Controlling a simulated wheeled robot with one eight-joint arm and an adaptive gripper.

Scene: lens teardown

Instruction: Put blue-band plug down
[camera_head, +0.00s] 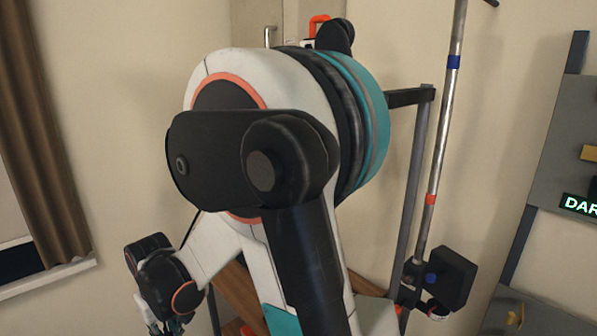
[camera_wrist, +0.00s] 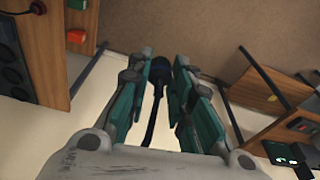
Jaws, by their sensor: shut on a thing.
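My gripper (camera_wrist: 163,64) has teal fingers, and between their tips is a dark, navy-looking plug (camera_wrist: 160,68) with a dark cable (camera_wrist: 153,122) trailing back toward the palm. I take this as the blue-band plug; its band is not clear. The gripper is shut on it. Beyond the fingertips the wrist view shows a brown surface, and I cannot tell whether the plug touches anything. In the head view only part of my gripper (camera_head: 172,326) shows at the bottom left edge, and the plug is not visible there.
In the wrist view, a wooden panel (camera_wrist: 45,62) with red and green parts stands at left. A wooden structure (camera_wrist: 262,92) and a dark screen (camera_wrist: 285,153) are at right. In the head view, a metal pole (camera_head: 443,120) with blue and red bands stands right of my arm.

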